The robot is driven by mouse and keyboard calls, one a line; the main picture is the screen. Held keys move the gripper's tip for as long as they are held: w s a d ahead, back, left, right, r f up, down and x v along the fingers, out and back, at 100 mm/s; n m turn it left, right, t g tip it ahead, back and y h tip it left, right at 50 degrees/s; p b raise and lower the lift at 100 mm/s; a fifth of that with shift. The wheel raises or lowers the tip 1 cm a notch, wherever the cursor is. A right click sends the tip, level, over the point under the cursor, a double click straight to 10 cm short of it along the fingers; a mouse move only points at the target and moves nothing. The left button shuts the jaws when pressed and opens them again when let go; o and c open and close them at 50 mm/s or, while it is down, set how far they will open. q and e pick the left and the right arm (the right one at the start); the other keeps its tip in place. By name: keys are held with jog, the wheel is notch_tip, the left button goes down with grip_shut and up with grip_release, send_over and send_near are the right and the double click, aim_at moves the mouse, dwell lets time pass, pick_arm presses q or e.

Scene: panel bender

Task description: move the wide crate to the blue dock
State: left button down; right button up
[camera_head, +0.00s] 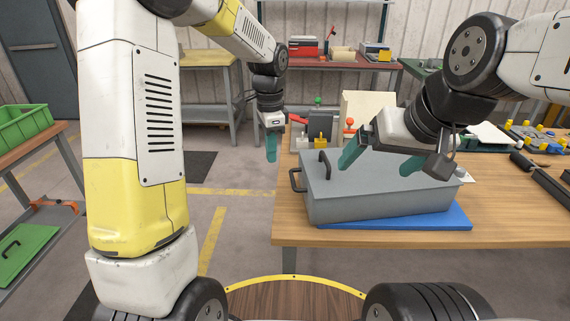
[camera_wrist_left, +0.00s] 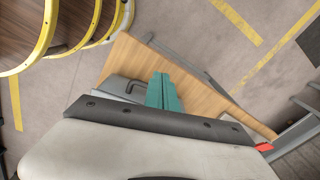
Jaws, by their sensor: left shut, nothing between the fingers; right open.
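The wide crate (camera_head: 370,205) is a grey box with dark handles on the wooden table. Its near side rests over the blue dock (camera_head: 445,220), a flat blue panel that shows along the crate's front and right; the crate's left end sticks out past it. My left gripper (camera_head: 271,158) is shut and empty, hanging left of the crate, apart from its left handle (camera_head: 297,180). In the left wrist view, the shut teal fingers (camera_wrist_left: 163,92) cover part of the table and a dark handle (camera_wrist_left: 130,85) shows beside them. My right gripper (camera_head: 379,163) is open above the crate, hiding part of its top.
Behind the crate stand a small yellow-and-black item (camera_head: 320,126) and a cream board (camera_head: 368,108). Yellow and blue parts (camera_head: 535,135) and a dark bar (camera_head: 540,178) lie at the right. A green bin (camera_head: 22,122) stands far left.

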aim_at(304, 168)
pick_arm(q)
jog(key=w+d+f, duration=0.1)
jog(key=d+f, duration=0.3)
jog(key=f, duration=0.6)
jog(key=shift+w, duration=0.15)
jog(key=d, duration=0.1)
jog(key=w+d, duration=0.1)
jog(key=d, duration=0.1)
jog(key=w+d, duration=0.1)
jog(key=d, duration=0.1)
jog(key=shift+d, duration=0.15)
jog(key=shift+s, duration=0.1)
